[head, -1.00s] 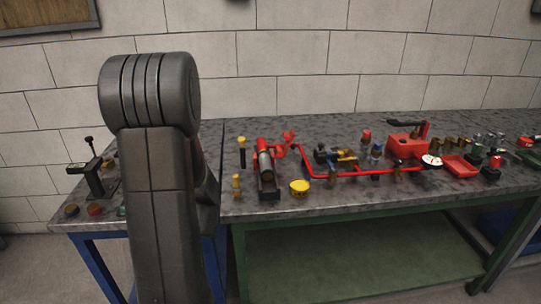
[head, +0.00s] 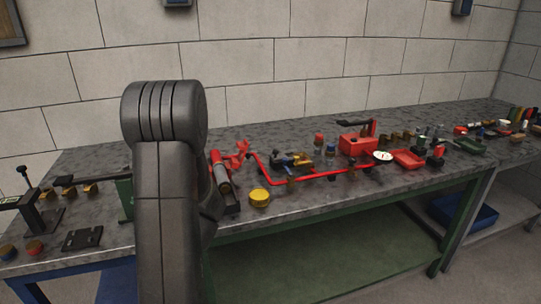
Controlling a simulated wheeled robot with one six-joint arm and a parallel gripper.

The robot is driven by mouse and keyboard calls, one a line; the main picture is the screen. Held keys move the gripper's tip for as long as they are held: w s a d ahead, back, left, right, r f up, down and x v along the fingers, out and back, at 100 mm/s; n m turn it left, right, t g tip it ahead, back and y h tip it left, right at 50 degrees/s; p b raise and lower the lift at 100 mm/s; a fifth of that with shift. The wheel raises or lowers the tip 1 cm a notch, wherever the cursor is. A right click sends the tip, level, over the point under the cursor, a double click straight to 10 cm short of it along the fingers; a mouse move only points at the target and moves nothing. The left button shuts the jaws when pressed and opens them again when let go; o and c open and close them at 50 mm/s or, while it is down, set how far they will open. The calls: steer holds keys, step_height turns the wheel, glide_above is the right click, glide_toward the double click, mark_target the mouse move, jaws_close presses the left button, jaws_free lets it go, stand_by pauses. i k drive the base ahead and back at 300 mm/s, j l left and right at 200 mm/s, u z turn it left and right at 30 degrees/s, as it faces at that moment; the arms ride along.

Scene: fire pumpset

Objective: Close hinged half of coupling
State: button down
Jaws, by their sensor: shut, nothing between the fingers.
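I cannot make out the coupling or its hinged half for certain at this size. A red and grey cylindrical assembly (head: 221,178) sits on the bench just right of my arm, which covers part of it. A red pipe (head: 312,179) runs right from near it, with small fittings along it. My arm stands upright in the left-centre of the head view. My gripper does not show; it is out of sight beyond or behind the arm.
The grey bench top (head: 330,140) carries a yellow cap (head: 260,197), a red box (head: 358,145), a white gauge (head: 383,156) and a red tray (head: 408,159). Black tools (head: 82,239) lie at the left. A blue bin (head: 464,211) sits on a low shelf at right.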

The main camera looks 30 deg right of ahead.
mark_target(234, 163)
steer(key=i+l+z, duration=0.1)
steer(key=z, duration=0.25)
steer(key=i+l+z, duration=0.1)
steer(key=z, duration=0.3)
steer(key=i+l+z, duration=0.1)
steer(key=z, duration=0.25)
